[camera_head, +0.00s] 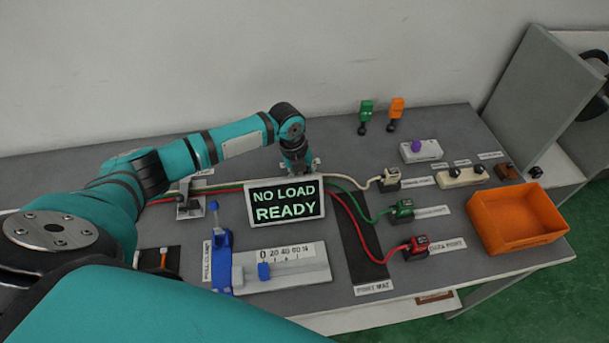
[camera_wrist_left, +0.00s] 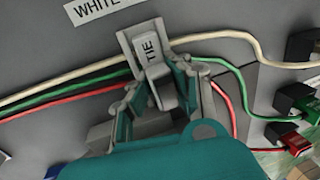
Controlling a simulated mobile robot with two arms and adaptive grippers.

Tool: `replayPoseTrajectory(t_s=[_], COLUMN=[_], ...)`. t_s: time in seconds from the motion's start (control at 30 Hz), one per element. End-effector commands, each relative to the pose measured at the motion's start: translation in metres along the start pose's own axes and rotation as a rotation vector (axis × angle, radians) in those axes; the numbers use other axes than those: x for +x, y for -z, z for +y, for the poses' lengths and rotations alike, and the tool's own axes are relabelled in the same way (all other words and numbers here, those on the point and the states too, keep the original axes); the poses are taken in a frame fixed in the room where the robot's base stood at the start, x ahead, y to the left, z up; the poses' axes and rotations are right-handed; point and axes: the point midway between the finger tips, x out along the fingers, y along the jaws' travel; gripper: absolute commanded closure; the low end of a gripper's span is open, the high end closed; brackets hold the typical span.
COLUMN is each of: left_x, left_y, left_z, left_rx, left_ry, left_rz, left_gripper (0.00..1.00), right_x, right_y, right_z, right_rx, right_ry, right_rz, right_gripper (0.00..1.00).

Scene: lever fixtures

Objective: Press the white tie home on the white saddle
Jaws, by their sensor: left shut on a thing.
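The white tie (camera_wrist_left: 154,58), a pale grey-white block marked TIE, is in the left wrist view between the fingers of my left gripper (camera_wrist_left: 163,90). My left gripper is shut on it. A pale bracket, apparently the white saddle (camera_wrist_left: 127,42), shows around the tie's far end; I cannot tell whether the tie is fully seated. The white wire (camera_wrist_left: 225,34) meets the bracket from the right. In the head view my left gripper (camera_head: 299,168) points down behind the display, which hides its fingertips, the tie and the saddle. My right gripper is not in view.
The NO LOAD READY display (camera_head: 286,201) stands in front of the gripper. Green and red wires run close by to connectors on the right. A blue lever fixture (camera_head: 221,255) is front left; an orange bin (camera_head: 514,244) is at the right.

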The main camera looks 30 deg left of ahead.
Motion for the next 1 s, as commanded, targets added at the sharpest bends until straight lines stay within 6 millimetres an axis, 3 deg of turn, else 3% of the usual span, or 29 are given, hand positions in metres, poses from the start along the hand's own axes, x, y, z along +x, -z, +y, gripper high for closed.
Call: replayPoseTrajectory(t_s=[0.3,0.33,0.5,0.9,1.0], left_x=[0.0026,0.0026,0.0026,0.0027,0.0028], left_y=[-0.0001,-0.0001,-0.0003,-0.0005,-0.0004], left_z=[0.0005,0.0005,0.001,0.0016,0.0015], left_rx=[0.0,0.0,0.0,-0.001,-0.001], left_ry=[0.0,0.0,-0.001,-0.002,-0.002], left_rz=[0.0,0.0,0.0,-0.001,0.0], left_gripper=[1.0,0.83,0.6,0.58,0.46], right_x=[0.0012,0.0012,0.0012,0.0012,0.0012], right_y=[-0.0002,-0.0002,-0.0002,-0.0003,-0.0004], right_z=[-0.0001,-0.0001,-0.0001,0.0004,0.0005], right_rx=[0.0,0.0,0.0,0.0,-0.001], right_ry=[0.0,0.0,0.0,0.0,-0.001], right_rz=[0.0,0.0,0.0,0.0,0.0], right_gripper=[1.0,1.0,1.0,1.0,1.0])
